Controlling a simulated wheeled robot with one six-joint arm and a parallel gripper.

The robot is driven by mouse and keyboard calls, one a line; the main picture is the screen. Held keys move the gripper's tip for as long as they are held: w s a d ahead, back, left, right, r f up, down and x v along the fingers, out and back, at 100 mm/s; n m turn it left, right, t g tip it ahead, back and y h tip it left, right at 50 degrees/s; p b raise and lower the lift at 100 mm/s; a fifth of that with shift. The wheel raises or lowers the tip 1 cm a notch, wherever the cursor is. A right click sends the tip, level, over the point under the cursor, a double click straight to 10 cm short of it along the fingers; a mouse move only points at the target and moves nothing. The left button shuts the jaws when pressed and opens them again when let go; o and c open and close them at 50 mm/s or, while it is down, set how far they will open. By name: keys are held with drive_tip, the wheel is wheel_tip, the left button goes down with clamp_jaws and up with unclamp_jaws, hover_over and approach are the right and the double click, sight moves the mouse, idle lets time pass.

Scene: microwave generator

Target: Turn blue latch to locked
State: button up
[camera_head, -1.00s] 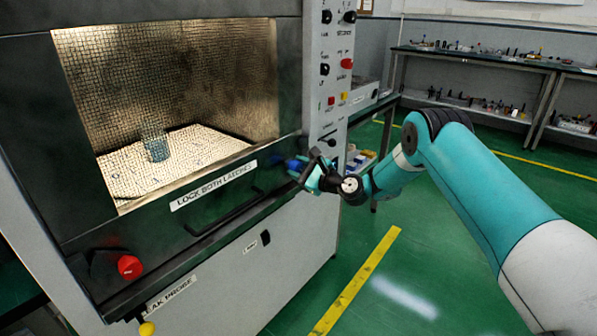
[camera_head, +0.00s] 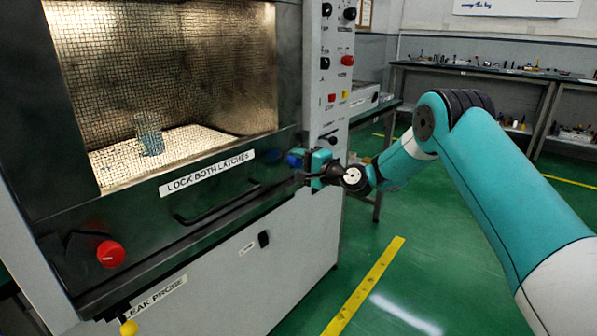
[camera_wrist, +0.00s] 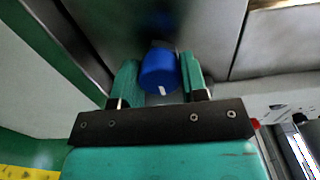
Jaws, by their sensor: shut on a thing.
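The blue latch (camera_wrist: 158,72) is a round blue knob with a short white mark, on the microwave door's dark frame. In the wrist view it sits between the two teal fingers of my gripper (camera_wrist: 160,80), which are shut on it. In the head view a bit of the blue latch (camera_head: 294,160) shows just left of my gripper (camera_head: 308,165), at the right end of the door. The fingers hide most of it there. I cannot read its locked or unlocked position.
A red latch knob (camera_head: 110,254) is at the door's lower left. A black door handle (camera_head: 225,205) runs below the label "LOCK BOTH LATCHES" (camera_head: 207,173). A control panel (camera_head: 325,85) rises above my gripper. A beaker (camera_head: 149,134) stands inside the chamber. Green floor is clear at right.

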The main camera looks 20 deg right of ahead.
drive_tip(key=n+b, duration=0.3)
drive_tip(key=shift+f, duration=0.25)
drive_tip(key=shift+r+n+b, duration=0.15)
drive_tip(key=shift+n+b, duration=0.95)
drive_tip(key=shift+n, duration=0.1)
drive_tip(key=o, duration=0.9)
drive_tip(key=shift+r, duration=0.1)
drive_tip(key=shift+o, duration=0.2)
drive_tip(key=shift+d, duration=0.1)
drive_tip(key=b+v, duration=0.1)
drive_tip(key=v, duration=1.6)
drive_tip(key=shift+s, duration=0.15)
